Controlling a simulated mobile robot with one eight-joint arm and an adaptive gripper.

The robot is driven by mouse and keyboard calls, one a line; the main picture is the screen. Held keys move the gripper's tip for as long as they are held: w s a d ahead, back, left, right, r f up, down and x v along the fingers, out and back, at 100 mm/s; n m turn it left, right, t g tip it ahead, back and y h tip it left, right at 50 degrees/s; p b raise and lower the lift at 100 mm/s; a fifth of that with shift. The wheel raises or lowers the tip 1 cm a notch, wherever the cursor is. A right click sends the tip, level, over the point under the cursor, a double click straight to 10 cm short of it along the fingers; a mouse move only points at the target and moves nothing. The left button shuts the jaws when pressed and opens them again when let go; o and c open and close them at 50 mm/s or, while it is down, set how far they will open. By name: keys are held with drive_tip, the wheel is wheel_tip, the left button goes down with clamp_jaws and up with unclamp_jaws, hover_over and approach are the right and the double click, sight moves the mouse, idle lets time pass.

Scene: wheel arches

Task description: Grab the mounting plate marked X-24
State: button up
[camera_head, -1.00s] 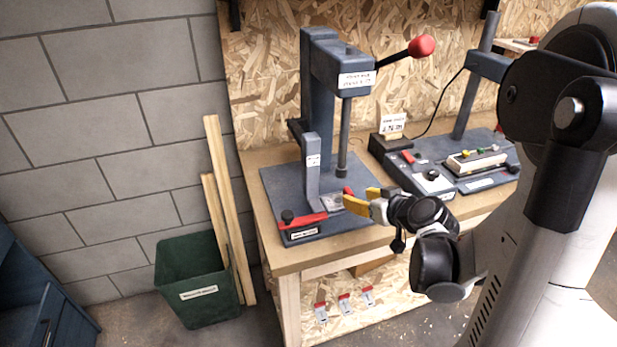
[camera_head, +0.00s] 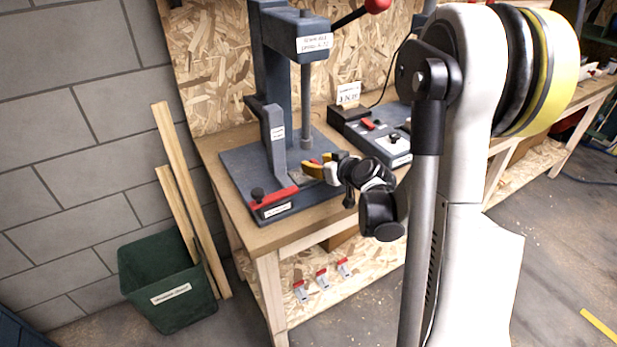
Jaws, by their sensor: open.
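My gripper (camera_head: 313,165), with yellow fingertips, is open at the right side of the dark blue-grey press (camera_head: 269,110). Its fingers point left, just above or at the press base (camera_head: 235,160). A small pale grey plate-like piece (camera_head: 303,179) lies on the base beside the upright bracket (camera_head: 273,142), close to the fingertips and partly hidden by them. I cannot read an X-24 mark anywhere, nor tell whether the fingers touch this piece.
The press ram (camera_head: 307,105) hangs just behind the fingertips. A red bar (camera_head: 274,197) runs along the base front. A second device (camera_head: 385,135) stands to the right on the wooden bench (camera_head: 290,232). A green bin (camera_head: 165,285) and wooden planks (camera_head: 190,200) stand left.

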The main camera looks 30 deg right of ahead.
drive_tip(key=shift+w+f, duration=0.3)
drive_tip(key=shift+w, duration=0.2)
drive_tip(key=shift+r, duration=0.1)
clamp_jaws()
